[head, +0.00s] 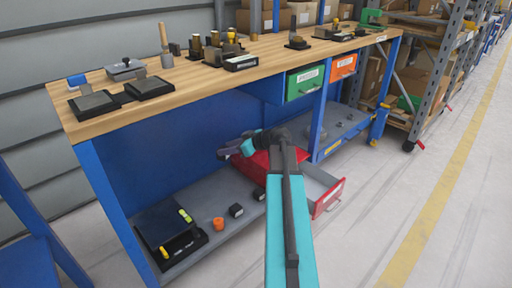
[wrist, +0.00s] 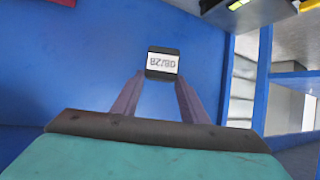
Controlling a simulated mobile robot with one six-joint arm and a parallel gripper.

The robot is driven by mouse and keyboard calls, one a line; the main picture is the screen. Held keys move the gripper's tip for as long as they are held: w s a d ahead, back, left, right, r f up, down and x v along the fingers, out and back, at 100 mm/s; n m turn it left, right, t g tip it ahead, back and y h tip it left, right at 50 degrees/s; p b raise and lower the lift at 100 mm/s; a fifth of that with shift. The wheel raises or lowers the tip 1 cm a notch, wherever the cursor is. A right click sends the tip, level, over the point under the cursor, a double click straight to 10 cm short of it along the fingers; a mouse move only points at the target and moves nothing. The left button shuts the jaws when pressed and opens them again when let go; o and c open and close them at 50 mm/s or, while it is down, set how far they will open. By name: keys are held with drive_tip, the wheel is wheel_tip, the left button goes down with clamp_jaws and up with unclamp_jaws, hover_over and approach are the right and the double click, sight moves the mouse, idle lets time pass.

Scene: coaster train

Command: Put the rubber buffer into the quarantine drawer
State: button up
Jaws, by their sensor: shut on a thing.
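My gripper (wrist: 162,82) is shut on a small black block (wrist: 162,73) with a white, date-like label, seen upside down between the fingertips in the wrist view. It looks like the rubber buffer. In the head view my gripper (head: 226,151) is low in front of the bench's blue back panel, left of and above the red drawer; the held block is hard to make out there. The red drawer (head: 329,196) under the bench is pulled open, with a pale label on its front too small to read. My arm covers part of it.
Two black blocks (head: 236,210) (head: 259,194), an orange piece (head: 218,224) and a dark tray (head: 187,246) are on the grey lower shelf (head: 205,258). Green (head: 304,82) and orange (head: 343,66) drawers hang shut under the wooden worktop (head: 200,84).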

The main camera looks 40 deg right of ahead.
drive_tip(key=w+a+r+n+y, duration=0.1)
drive_tip(key=a, duration=0.8)
drive_tip(key=w+a+r+n+g+y, duration=0.1)
drive_tip(key=a+r+n+y, duration=0.1)
drive_tip(key=a, duration=0.7)
drive_tip(key=shift+r, duration=0.15)
drive_tip(key=s+a+r+n+g+y, duration=0.1)
drive_tip(key=a, duration=0.5)
drive_tip(key=s+a+r+n+g+y, duration=0.1)
drive_tip(key=a, duration=0.6)
drive_tip(key=s+a+r+n+g, duration=0.1)
drive_tip(key=a+n, duration=0.1)
drive_tip(key=a, duration=0.5)
drive_tip(key=shift+s+g+y, duration=0.25)
drive_tip(key=shift+g+y, duration=0.05)
drive_tip(key=shift+y, duration=0.1)
drive_tip(key=shift+s+d, duration=0.1)
drive_tip(key=shift+s, duration=0.05)
